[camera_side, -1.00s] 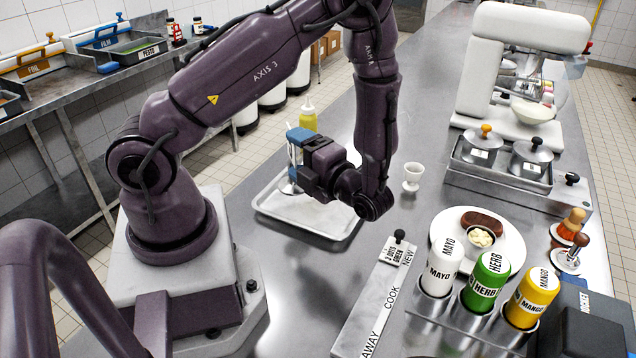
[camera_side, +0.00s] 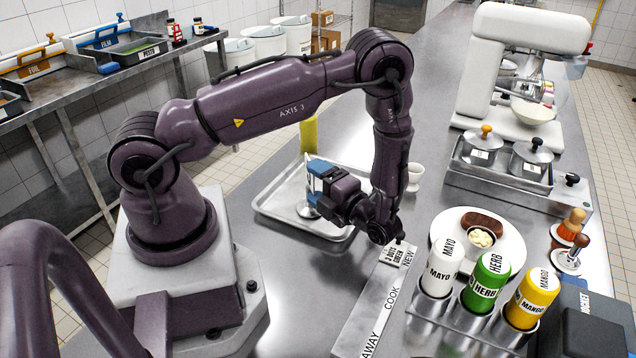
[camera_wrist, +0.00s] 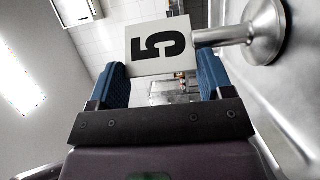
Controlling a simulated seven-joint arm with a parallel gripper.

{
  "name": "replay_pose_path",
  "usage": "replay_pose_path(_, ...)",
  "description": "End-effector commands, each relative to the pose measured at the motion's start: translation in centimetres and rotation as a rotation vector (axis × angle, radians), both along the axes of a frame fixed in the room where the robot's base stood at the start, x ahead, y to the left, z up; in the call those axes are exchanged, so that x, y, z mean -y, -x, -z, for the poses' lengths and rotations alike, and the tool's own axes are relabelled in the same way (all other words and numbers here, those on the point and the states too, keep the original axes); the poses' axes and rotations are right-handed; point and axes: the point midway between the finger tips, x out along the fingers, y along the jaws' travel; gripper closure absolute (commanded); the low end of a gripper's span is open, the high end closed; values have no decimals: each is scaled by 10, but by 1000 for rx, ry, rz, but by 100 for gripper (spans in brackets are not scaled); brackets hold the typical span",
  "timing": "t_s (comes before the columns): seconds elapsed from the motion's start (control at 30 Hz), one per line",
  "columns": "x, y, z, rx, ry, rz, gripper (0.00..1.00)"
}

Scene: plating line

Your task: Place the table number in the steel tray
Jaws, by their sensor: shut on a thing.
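The table number is a white card with a black 5 (camera_wrist: 160,46), on a short steel post with a round steel base (camera_wrist: 266,30). My gripper (camera_wrist: 162,72) is shut on the card, with a blue finger at each side of it. In the side view my gripper (camera_side: 318,180) is over the right part of the steel tray (camera_side: 272,203), and the stand's base (camera_side: 306,210) shows below the fingers. I cannot tell whether the base touches the tray floor. The tray's right part is partly hidden behind my arm.
A yellow bottle (camera_side: 309,133) stands behind the tray. A white cup (camera_side: 415,176) is just right of my wrist. A labelled strip (camera_side: 372,308) and a rack of MAYO (camera_side: 440,268), HERB and MANGO bottles are at the front right. The tray's left part is clear.

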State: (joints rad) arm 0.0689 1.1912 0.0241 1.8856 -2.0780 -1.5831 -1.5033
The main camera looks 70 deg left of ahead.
Motion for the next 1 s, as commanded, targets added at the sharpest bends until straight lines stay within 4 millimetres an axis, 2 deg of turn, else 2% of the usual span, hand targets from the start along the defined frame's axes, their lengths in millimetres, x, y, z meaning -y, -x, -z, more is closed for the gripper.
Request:
replay_pose_path(0.07,0,0,2,-1,-2,0,69)
replay_pose_path(0.1,0,0,2,0,0,0,19)
replay_pose_path(0.2,0,0,2,0,0,0,1)
replay_pose_path(0.53,0,0,-2,1,0,0,1)
replay_pose_path(0.67,17,-8,0,3,1,4,1)
replay_pose_path(0.83,50,-24,-1,4,1,5,1)
replay_pose_path(0.9,46,-22,-21,4,-1,0,1)
replay_pose_path(1.0,46,-22,-40,4,0,1,1)
